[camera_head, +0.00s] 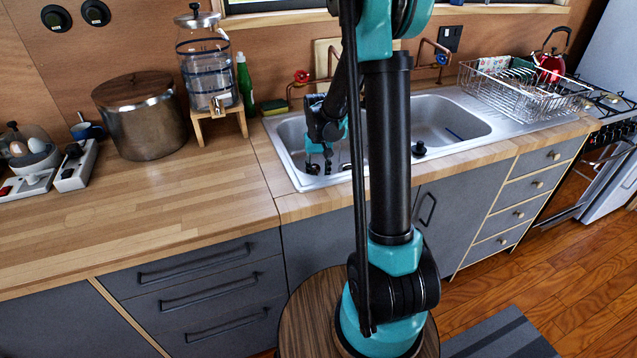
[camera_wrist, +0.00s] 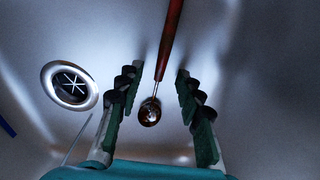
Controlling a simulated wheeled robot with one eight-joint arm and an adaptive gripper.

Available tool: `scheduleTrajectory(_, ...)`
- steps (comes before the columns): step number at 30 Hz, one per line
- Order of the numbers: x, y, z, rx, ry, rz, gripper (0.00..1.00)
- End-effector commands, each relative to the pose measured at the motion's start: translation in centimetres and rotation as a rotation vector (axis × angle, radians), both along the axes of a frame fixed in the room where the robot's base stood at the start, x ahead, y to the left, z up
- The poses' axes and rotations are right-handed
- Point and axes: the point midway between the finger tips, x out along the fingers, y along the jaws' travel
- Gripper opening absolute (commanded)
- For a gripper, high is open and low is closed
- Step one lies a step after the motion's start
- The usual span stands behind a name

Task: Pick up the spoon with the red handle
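The spoon (camera_wrist: 150,111) shows in the wrist view, with a dark red handle (camera_wrist: 171,38) running up to the top edge and a small shiny bowl at its lower end. It lies in the metal sink, its bowl between my fingers in the picture. My gripper (camera_wrist: 160,82) is open, a finger on each side of the spoon, apparently not touching it. In the head view my gripper (camera_head: 319,166) is down in the left part of the sink (camera_head: 466,128). The spoon cannot be made out there.
A round drain (camera_wrist: 70,86) is left of the spoon. The sink walls surround my gripper. A wire dish rack (camera_head: 525,88) stands right of the sink. A large pot (camera_head: 146,120) and a glass water dispenser (camera_head: 206,70) stand to the left. The front-left counter is clear.

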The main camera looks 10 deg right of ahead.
Motion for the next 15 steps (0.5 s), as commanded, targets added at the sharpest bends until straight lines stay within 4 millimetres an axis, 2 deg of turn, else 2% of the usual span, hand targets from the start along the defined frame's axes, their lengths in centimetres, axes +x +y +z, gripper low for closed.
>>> scheduleTrajectory(3,0.01,-0.01,-0.77,0.000,0.000,0.000,0.36)
scheduleTrajectory(10,-0.02,-0.02,-0.87,0.000,0.000,0.000,0.36)
scheduleTrajectory(15,-0.02,-0.03,-0.85,0.000,0.000,0.000,0.16)
